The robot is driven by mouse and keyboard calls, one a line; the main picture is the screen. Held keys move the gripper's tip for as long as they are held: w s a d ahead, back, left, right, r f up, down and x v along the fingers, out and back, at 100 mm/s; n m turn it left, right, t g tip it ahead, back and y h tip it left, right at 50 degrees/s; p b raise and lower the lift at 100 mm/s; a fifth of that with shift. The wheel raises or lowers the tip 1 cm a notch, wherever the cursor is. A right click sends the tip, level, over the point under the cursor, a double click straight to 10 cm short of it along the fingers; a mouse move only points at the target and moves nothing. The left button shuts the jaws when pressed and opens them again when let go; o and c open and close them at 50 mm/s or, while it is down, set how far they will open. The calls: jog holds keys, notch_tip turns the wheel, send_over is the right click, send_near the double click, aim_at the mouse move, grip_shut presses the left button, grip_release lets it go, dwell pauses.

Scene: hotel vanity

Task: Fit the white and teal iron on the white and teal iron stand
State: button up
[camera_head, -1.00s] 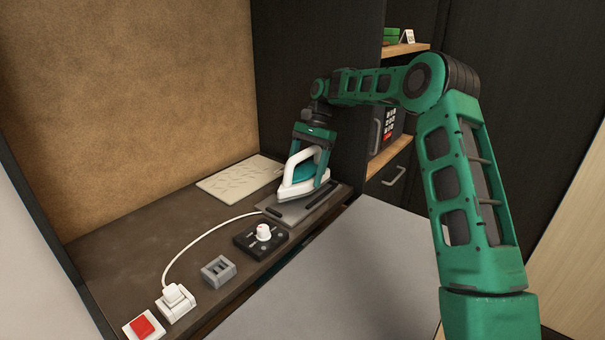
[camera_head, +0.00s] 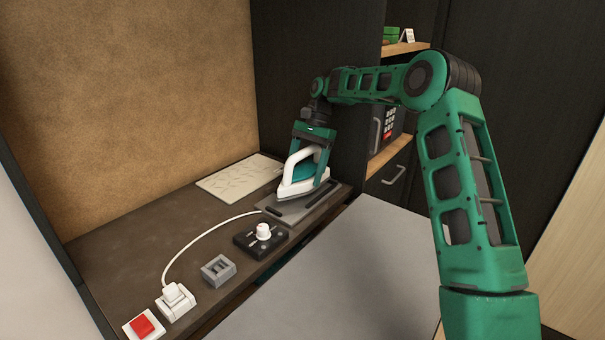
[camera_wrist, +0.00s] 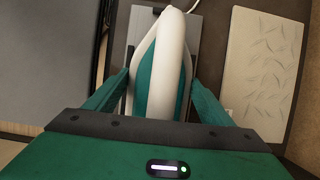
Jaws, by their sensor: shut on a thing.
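The white and teal iron (camera_head: 296,190) is over a flat grey plate with dark strips (camera_head: 289,211), which seems to be its stand. Its white handle is on top and its tip points toward the front left. I cannot tell whether its sole touches the plate or hovers just above. My gripper (camera_head: 309,170) comes down from above, shut on the iron with a finger on each side. In the wrist view the iron (camera_wrist: 171,65) lies between my fingertips (camera_wrist: 160,80), roughly lined up with the plate (camera_wrist: 206,30). The iron hides much of the plate.
A white cord runs to a white plug and socket (camera_head: 176,304). A black dial box (camera_head: 261,240), a grey slotted block (camera_head: 218,271) and a red switch (camera_head: 143,326) line the counter. A pale patterned board (camera_head: 238,176) lies behind the plate. A dark wall stands close behind.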

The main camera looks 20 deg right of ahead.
aim_at(306, 172)
jog(key=shift+f, duration=1.5)
dwell(1.8)
jog(key=o, duration=2)
jog(key=shift+f, duration=0.1)
jog(key=r, duration=0.4)
jog(key=shift+a+r, duration=0.2)
jog(key=shift+r, duration=0.1)
jog(key=s+a+r, duration=0.6)
jog(key=a, duration=0.4)
jog(key=s+d+r+n+t+h, duration=0.1)
jog(key=s+d+n+t+h, duration=0.2)
jog(key=s+d, duration=2.05)
jog(key=shift+n+h, duration=0.3)
jog(key=shift+n, duration=0.4)
jog(key=s+d+f, duration=0.1)
jog(key=s+f, duration=0.1)
jog(key=s, duration=0.5)
jog(key=s+d+f, duration=0.1)
jog(key=s+f, duration=0.1)
jog(key=s, duration=0.4)
jog(key=s+d+f, duration=0.2)
jog(key=s, duration=0.5)
jog(key=shift+s, duration=0.35)
